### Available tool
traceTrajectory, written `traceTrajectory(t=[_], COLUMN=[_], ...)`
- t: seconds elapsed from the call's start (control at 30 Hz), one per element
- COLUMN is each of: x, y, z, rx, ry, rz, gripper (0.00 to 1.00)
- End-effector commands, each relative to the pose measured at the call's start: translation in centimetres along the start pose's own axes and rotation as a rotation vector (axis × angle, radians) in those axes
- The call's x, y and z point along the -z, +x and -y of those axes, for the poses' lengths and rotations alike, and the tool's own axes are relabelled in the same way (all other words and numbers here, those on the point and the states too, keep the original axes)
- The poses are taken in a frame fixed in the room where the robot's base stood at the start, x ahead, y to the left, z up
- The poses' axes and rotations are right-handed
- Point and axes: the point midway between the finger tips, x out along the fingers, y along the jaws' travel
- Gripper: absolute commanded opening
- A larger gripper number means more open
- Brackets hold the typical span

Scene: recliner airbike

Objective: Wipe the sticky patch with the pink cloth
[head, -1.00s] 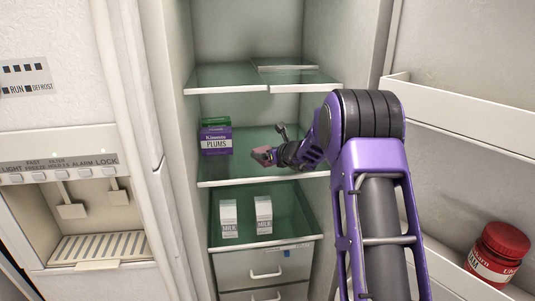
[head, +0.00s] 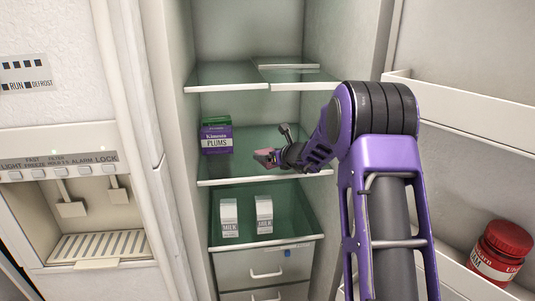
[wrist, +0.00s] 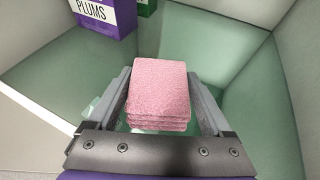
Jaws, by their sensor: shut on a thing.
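The pink cloth (wrist: 158,92) is a folded, layered block held between the two fingers of my gripper (wrist: 160,110) in the wrist view. In the head view my gripper (head: 272,158) is shut on the pink cloth (head: 264,157), over the middle glass shelf (head: 240,168) of the open fridge. I cannot tell whether the cloth touches the shelf. The sticky patch is not clearly visible; a pale glossy spot (wrist: 95,108) shows beside the left finger in the wrist view, but I cannot tell what it is.
A purple plums box (head: 216,140) stands left on the same shelf, with a green box (head: 216,121) behind it. Milk cartons (head: 229,217) stand below. The upper shelf (head: 226,76) is overhead. A red-lidded jar (head: 499,252) sits in the right door.

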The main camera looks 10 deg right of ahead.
Motion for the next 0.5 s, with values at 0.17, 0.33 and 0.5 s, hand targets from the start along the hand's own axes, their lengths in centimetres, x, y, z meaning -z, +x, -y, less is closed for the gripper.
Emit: traceTrajectory(t=[0.17,0.33,0.5], x=[0.3,0.1,-1.1], y=[-0.2,-0.2,-0.7], z=[0.0,0.0,0.0], rx=[0.001,0.001,0.001], ry=[0.001,0.001,0.000], rz=[-0.003,-0.003,-0.001], gripper=[0.40,0.40,0.40])
